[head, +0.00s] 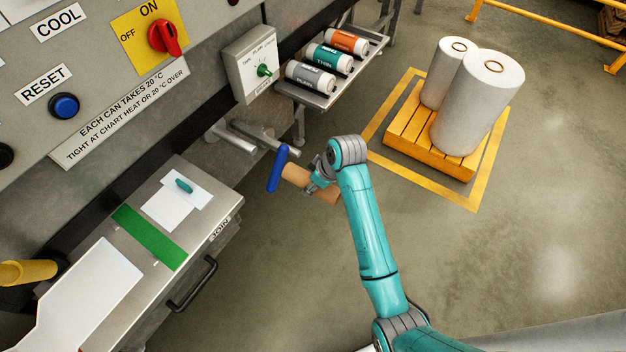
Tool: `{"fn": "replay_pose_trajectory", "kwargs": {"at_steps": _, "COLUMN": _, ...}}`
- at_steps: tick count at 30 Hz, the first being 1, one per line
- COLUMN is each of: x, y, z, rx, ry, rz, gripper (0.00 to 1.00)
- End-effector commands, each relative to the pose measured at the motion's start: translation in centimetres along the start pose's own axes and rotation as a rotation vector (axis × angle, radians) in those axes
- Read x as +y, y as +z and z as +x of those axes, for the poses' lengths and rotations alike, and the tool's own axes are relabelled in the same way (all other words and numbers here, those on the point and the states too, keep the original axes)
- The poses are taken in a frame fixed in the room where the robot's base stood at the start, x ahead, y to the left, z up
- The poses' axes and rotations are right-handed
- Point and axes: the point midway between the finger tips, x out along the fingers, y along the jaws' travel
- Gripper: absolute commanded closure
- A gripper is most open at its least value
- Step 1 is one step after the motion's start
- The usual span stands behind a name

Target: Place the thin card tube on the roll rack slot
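A tan card tube (295,174) is at my gripper (318,184), left of the end of my teal arm. The tube shows on both sides of the fingers, which appear shut around its middle, and it is held up in front of the machine. A blue rounded bar (277,168) stands at the tube's left end; I cannot tell whether they touch. Two grey metal bars (234,138) jut from the machine just up and left of the tube. No part in view is clearly marked as the roll rack slot.
A metal shelf (322,99) holds orange, teal and grey labelled cans. A grey worktop (190,238) with white sheets and a green strip (149,237) lies at left. A pallet (409,124) with two white rolls stands at upper right. The floor right of my arm is clear.

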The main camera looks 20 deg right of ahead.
Motion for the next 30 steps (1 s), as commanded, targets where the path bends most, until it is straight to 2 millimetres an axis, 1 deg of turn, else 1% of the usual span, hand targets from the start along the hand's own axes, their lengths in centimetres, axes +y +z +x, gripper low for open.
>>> {"fn": "replay_pose_trajectory", "kwargs": {"at_steps": 8, "x": 0.0, "y": 0.0, "z": 0.0, "rx": 0.0, "ry": 0.001, "rz": 0.002, "gripper": 0.8}}
{"fn": "replay_pose_trajectory", "kwargs": {"at_steps": 11, "x": -0.2, "y": 0.5, "z": 0.5, "rx": -0.005, "ry": 0.01, "rz": 0.03, "gripper": 0.8}}
{"fn": "replay_pose_trajectory", "kwargs": {"at_steps": 14, "x": -0.8, "y": 1.6, "z": 1.8, "rx": -0.015, "ry": 0.036, "rz": 0.109, "gripper": 0.8}}
{"fn": "replay_pose_trajectory", "kwargs": {"at_steps": 21, "x": -2.4, "y": 5.6, "z": 5.4, "rx": -0.023, "ry": 0.15, "rz": 0.386, "gripper": 0.8}}
{"fn": "replay_pose_trajectory", "kwargs": {"at_steps": 25, "x": -3.1, "y": 7.3, "z": 6.6, "rx": -0.014, "ry": 0.201, "rz": 0.497, "gripper": 0.8}}
{"fn": "replay_pose_trajectory", "kwargs": {"at_steps": 30, "x": -3.4, "y": 8.4, "z": 7.3, "rx": -0.001, "ry": 0.236, "rz": 0.57, "gripper": 0.8}}
